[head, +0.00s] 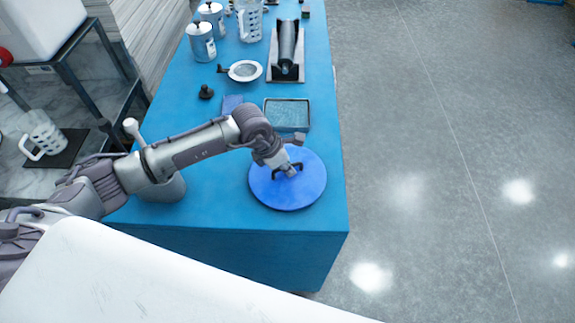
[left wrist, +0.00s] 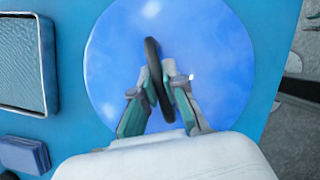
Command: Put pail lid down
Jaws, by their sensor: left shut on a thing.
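The pail lid (head: 265,190) is a round blue disc with a dark loop handle (head: 300,166). It is low over, or on, the near right part of the blue table; I cannot tell whether it touches. My left gripper (head: 289,171) is shut on the handle from above. In the left wrist view the fingers (left wrist: 164,75) close around the dark handle (left wrist: 152,55), and the lid (left wrist: 215,50) fills the middle. A grey pail-like vessel (head: 168,188) is partly hidden behind my left arm. My right gripper is not in view.
A framed tray (head: 287,127) and a blue block (head: 233,104) lie just beyond the lid. A strainer (head: 245,71), a roller on a stand (head: 287,65) and metal canisters (head: 201,48) are farther back. The table's right edge is close to the lid.

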